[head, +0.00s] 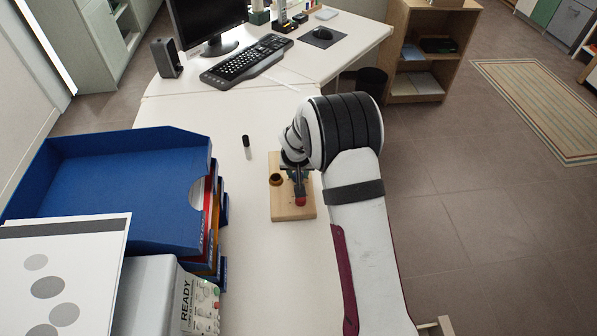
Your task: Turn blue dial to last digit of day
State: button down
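A light wooden board (284,212) lies on the white desk. A dark brown round piece (276,180) stands on its left part, and a small red piece (300,201) is at its front right. My gripper (298,184) points down over the board, right of the brown piece and just behind the red one. Its fingers are small and dark, and I cannot tell their gap or whether they touch anything. I cannot make out a blue dial; my gripper and arm cover part of the board. No readable date shows.
Blue stacked trays (120,185) and a grey box marked READY (150,290) stand at the left. A small black cylinder (246,141) stands behind the board. A keyboard (247,60), monitor (205,20) and mouse (322,33) are at the back. The desk (262,280) is clear in front.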

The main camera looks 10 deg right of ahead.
jog(key=m+h, duration=0.1)
jog(key=m, duration=0.2)
jog(key=shift+a+m, duration=0.1)
jog(key=shift+m, duration=0.2)
jog(key=shift+w+m+g+h, duration=0.1)
jog(key=shift+m+g+h, duration=0.6)
jog(key=shift+m, duration=1.1)
jog(key=c, duration=0.5)
grip_release()
jog(key=shift+c, duration=0.2)
jog(key=shift+a+r, duration=0.1)
jog(key=v, duration=1.5)
jog(key=shift+a+r, duration=0.25)
jog(key=shift+r, duration=0.05)
